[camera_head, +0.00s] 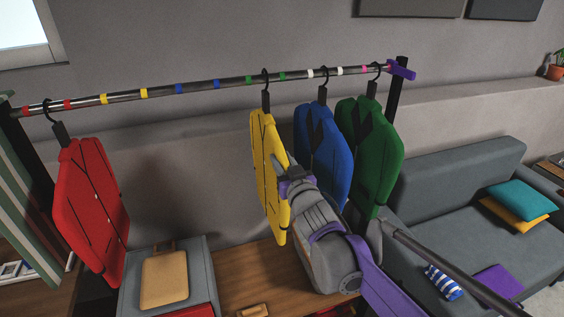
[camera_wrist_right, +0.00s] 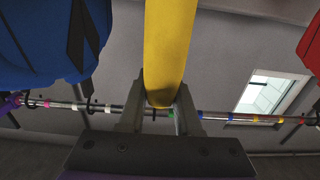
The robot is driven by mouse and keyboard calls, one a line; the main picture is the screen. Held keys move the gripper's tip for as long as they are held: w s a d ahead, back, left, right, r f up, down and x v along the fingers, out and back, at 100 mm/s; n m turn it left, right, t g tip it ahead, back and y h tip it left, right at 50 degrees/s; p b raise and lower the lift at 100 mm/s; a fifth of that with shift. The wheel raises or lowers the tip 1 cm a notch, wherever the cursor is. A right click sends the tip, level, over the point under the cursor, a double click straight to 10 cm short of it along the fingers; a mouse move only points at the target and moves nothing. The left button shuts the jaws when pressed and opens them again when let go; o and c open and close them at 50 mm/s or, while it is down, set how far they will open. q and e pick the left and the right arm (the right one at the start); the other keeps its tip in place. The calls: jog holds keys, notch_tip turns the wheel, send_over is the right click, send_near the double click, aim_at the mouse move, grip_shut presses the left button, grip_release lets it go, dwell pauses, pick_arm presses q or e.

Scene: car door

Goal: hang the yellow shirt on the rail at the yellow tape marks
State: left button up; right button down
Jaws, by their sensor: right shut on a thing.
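The yellow shirt (camera_head: 266,165) hangs upright on a dark hanger, with its hook at the rail (camera_head: 215,82) around the green tape marks. The two yellow tape marks (camera_head: 123,96) are further left on the rail, between the red and blue marks. My right gripper (camera_head: 291,172) is shut on the right side of the yellow shirt. In the right wrist view the yellow shirt (camera_wrist_right: 168,45) stands between the two fingers (camera_wrist_right: 158,108). Whether the hook bears on the rail or sits just above it, I cannot tell. My left gripper is in neither view.
A red shirt (camera_head: 90,210) hangs at the rail's left end. Blue (camera_head: 322,150) and green (camera_head: 372,150) shirts hang close right of the yellow one. The rail between red and yellow shirts is free. Below are a grey box (camera_head: 205,255) and a wooden bench (camera_head: 250,280).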

dwell(0.3)
jog(key=shift+f, duration=0.3)
jog(key=c, duration=0.5)
grip_release()
jog(key=shift+s, duration=0.1)
jog(key=b+v, duration=0.2)
jog(key=v, duration=0.8)
jog(key=s+d+f+m+g+h, duration=0.3)
jog(key=s+d+f+g+h, duration=0.25)
jog(key=s+d+f, duration=0.5)
jog(key=s+d+f+g, duration=0.1)
jog(key=s+f+g, duration=0.1)
jog(key=s+f, duration=0.3)
jog(key=s+d+f+g, duration=0.1)
jog(key=s+f+g, duration=0.1)
jog(key=s+f, duration=0.3)
jog(key=s+d+f+g, duration=0.1)
jog(key=s+f+g, duration=0.1)
jog(key=s+f, duration=0.3)
jog(key=shift+s+d+f+m+p, duration=0.1)
jog(key=shift+s+f+m+p, duration=0.05)
jog(key=shift+s+m+p, duration=0.2)
